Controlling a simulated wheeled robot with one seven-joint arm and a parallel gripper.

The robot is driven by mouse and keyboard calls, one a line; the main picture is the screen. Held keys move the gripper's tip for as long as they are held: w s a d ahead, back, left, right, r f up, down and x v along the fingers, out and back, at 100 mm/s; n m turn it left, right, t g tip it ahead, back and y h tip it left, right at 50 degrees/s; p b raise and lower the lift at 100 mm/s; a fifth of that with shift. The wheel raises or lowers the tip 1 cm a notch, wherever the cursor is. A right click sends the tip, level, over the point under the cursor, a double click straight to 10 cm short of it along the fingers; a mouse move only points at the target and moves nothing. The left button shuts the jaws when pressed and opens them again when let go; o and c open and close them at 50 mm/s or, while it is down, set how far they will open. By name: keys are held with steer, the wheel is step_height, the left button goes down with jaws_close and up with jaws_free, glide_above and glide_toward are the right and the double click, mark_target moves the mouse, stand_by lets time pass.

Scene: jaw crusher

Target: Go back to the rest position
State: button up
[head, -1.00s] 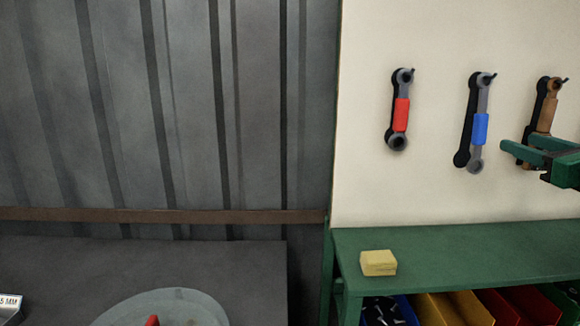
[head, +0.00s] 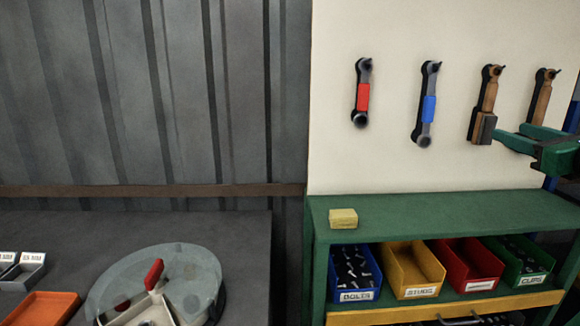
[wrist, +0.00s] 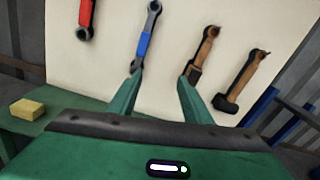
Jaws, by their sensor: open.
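My gripper (head: 533,140) is green and shows at the right edge of the head view, in front of the tool wall. In the wrist view its two fingers (wrist: 157,97) are spread apart with nothing between them. Behind it on the cream wall hang a red-handled wrench (head: 362,95), a blue-handled wrench (head: 428,105) and two brown-handled hammers (head: 485,105), (head: 541,98). In the wrist view the fingertips overlap the blue wrench (wrist: 145,42) and the near hammer (wrist: 203,55) in the picture; whether they touch cannot be told.
A green bench (head: 420,205) stands below the wall with a yellow block (head: 343,218) on it. Its shelf holds blue, yellow, red and green bins, including the bolts bin (head: 353,296). A dark table (head: 240,245) at left carries a round glass-covered tray (head: 200,268) and an orange tray (head: 42,308).

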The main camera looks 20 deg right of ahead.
steer(key=w+a+f+n+g+y, duration=0.1)
steer(key=a+f+n+g+y, duration=0.1)
steer(key=a+f+n+g, duration=0.5)
steer(key=w+a+f+n+g+y, duration=0.1)
steer(key=a+f+n+y, duration=0.2)
steer(key=a+f+n, duration=0.7)
steer(key=s+a+f+n+g, duration=0.2)
steer(key=s+f+n+g, duration=0.2)
steer(key=s+f+n, duration=0.2)
steer(key=s+a+f+n+g, duration=0.3)
steer(key=s+f+n+g, duration=0.2)
steer(key=s, duration=0.4)
steer(key=shift+s+f+n+g, duration=0.35)
steer(key=shift+f+n, duration=0.25)
steer(key=shift+n, duration=0.3)
